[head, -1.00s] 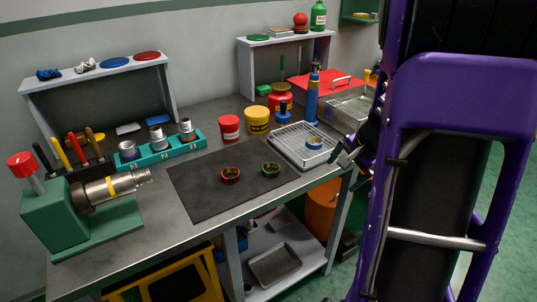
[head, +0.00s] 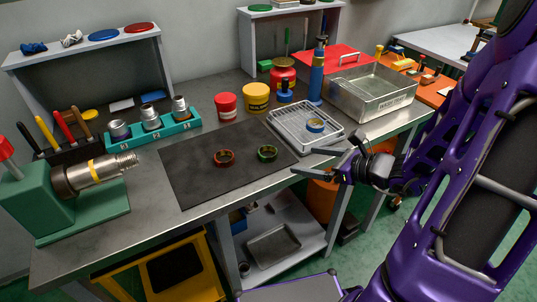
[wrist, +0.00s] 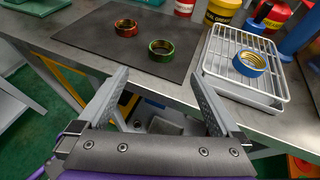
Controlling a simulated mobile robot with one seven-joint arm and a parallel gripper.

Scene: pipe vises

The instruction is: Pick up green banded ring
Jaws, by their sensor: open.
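The green banded ring (head: 267,153) lies flat on the dark mat (head: 195,185), right of the red banded ring (head: 223,157). In the wrist view the green ring (wrist: 161,49) is beyond my fingertips, and the red ring (wrist: 126,27) is farther off to its left. My gripper (head: 312,160) is open and empty at the bench's front edge, to the right of the green ring and apart from it. In the wrist view its two fingers (wrist: 160,100) stand wide apart below the ring.
A blue ring (head: 316,126) sits on a wire rack tray (head: 290,122) right of the mat. Red (head: 226,105) and yellow (head: 256,97) tubs stand behind the mat. A green pipe vise (head: 45,195) holds a pipe at left. The mat around the rings is clear.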

